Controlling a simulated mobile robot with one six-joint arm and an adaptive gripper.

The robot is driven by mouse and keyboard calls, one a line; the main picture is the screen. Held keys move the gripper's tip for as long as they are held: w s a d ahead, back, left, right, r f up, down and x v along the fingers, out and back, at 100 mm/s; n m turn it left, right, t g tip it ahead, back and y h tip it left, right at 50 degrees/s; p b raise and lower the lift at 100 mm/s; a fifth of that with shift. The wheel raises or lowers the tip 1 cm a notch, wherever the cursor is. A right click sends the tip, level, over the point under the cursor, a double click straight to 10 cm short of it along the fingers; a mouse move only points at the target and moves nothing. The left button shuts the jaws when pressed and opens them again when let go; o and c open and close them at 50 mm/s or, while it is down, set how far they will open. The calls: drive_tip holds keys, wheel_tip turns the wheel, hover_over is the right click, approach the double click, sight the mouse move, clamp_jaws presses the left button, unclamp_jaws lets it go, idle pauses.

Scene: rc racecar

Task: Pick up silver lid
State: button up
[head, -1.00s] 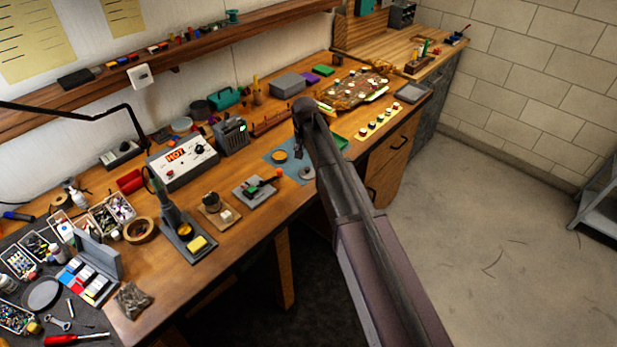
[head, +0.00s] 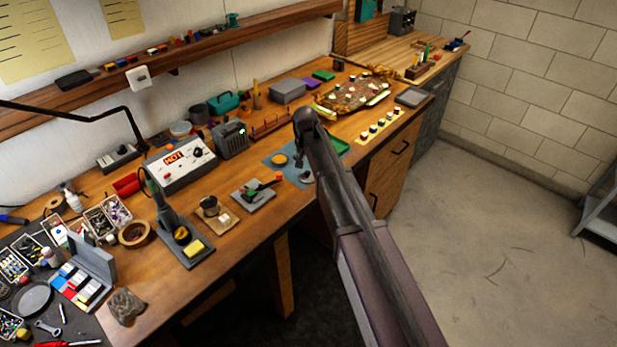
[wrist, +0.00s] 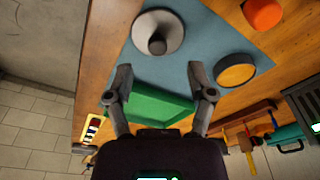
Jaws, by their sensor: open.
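The silver lid (wrist: 158,36) is a round metal disc with a dark knob in its middle. It lies on a blue mat (wrist: 190,58) near the front edge of the wooden bench. In the head view the lid (head: 306,177) shows just beside my arm, partly hidden. My gripper (wrist: 160,76) is open and empty, fingers spread, with the lid beyond the fingertips in the wrist view. In the head view my gripper (head: 298,163) is small and dark, above the mat, mostly hidden by my arm.
A round yellow-topped tin (wrist: 236,72) sits on the mat beside the lid. A green tray (wrist: 158,104) lies near the fingers. An orange object (wrist: 263,13) is off the mat. A soldering station (head: 180,163) and several tools crowd the bench (head: 262,222) leftward.

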sight(308, 172)
drive_tip(key=shift+w+d+f+b, duration=0.1)
drive_tip(key=shift+f+b, duration=1.1)
drive_tip(key=shift+f, duration=0.1)
drive_tip(key=shift+w+d+f+b, duration=0.1)
drive_tip(key=shift+f+b, duration=1.1)
drive_tip(key=shift+f, duration=0.05)
drive_tip(key=c, duration=0.9)
